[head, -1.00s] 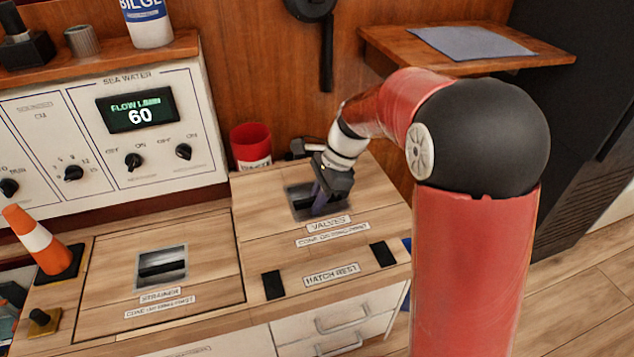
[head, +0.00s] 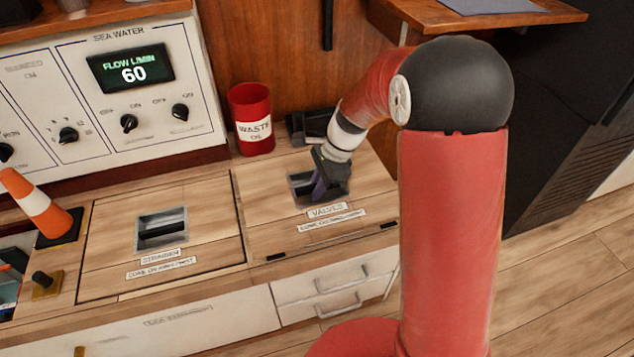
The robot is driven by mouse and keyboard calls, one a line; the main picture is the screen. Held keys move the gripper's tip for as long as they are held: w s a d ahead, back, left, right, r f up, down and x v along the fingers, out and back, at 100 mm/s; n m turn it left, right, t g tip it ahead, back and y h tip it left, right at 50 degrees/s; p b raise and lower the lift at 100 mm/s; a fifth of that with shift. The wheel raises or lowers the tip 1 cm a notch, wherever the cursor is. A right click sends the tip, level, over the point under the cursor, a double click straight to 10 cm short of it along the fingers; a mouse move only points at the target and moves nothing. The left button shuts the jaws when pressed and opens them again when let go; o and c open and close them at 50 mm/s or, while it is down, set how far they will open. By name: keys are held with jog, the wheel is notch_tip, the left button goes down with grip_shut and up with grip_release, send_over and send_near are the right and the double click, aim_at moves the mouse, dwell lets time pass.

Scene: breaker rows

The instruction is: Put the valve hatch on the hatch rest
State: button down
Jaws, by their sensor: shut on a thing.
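The valve hatch (head: 270,205) is a light wooden panel with a recessed dark handle and a VALVES label. My gripper (head: 320,190) is shut on its handle, its purple fingers reaching into the recess. The hatch lies over the hatch rest, hiding its label and most of its surface. Thin slivers of the rest's black pads (head: 276,257) show along the hatch's front edge, left and right. The hatch looks roughly level. I cannot tell whether it touches the pads or is a little above them. The valve opening behind it is not clearly visible.
The strainer hatch (head: 110,240) lies left of the valve hatch. A red waste oil bin (head: 252,120) and a dark object (head: 312,126) stand behind. An orange cone (head: 38,205) is at the left. Drawers (head: 335,290) are below the counter's front edge.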

jog(key=c, duration=1.5)
grip_release()
jog(key=shift+f, duration=0.1)
jog(key=shift+o, duration=0.2)
jog(key=p+v, duration=0.1)
jog(key=v, duration=1)
jog(key=shift+d+r+p, duration=0.15)
jog(key=shift+r+p, duration=0.1)
jog(key=shift+p, duration=0.05)
jog(key=s+d+r+n+t+h, duration=0.1)
jog(key=s+d+r+n+t, duration=0.1)
jog(key=s+n, duration=0.3)
jog(key=s+d+r+n+t+h, duration=0.1)
jog(key=s+d+r+n+t, duration=0.1)
jog(key=s, duration=0.8)
jog(key=s+d+r+n+t+h, duration=0.2)
jog(key=s+d+r+n, duration=0.2)
jog(key=s+n, duration=0.3)
jog(key=shift+s+d+r+n+t, duration=0.25)
jog(key=shift+s+d+n+t, duration=0.2)
jog(key=shift+d, duration=0.4)
